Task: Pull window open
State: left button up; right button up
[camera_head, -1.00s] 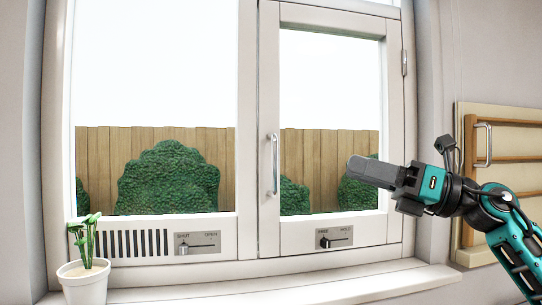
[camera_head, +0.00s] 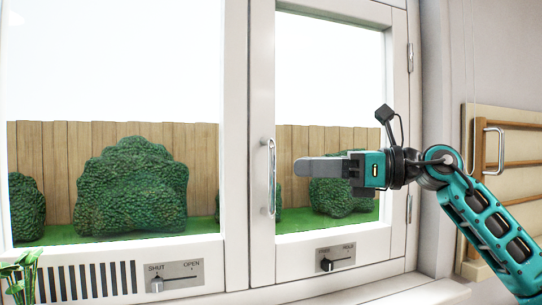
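The window's right sash (camera_head: 262,70) has a white frame and stands closed against the frame, as far as I can tell. Its upright metal handle (camera_head: 271,178) is on the sash's left side, and hinges show on its right edge. My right gripper (camera_head: 298,168) reaches in from the right with its fingers pointing left at the handle. A small gap shows between the fingertips and the handle. The fingers are seen edge-on, so their opening is hidden. A FREE/HOLD slider (camera_head: 335,257) sits on the sash's bottom rail. My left gripper is not in view.
The left pane has a vent grille (camera_head: 85,281) and a SHUT/OPEN slider (camera_head: 174,275) below it. A potted plant (camera_head: 20,275) stands at the lower left. A wooden panel with a metal handle (camera_head: 492,150) is on the right wall. The sill (camera_head: 420,290) runs below the window.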

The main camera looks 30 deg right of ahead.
jog(key=shift+p+x, duration=1.75)
jog(key=shift+x, duration=1.85)
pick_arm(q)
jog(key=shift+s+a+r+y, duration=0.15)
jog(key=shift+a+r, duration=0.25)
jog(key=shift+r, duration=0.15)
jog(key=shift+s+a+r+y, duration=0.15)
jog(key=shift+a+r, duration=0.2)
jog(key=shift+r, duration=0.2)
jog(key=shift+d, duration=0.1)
pick_arm(e)
jog(key=shift+c, duration=0.5)
grip_shut()
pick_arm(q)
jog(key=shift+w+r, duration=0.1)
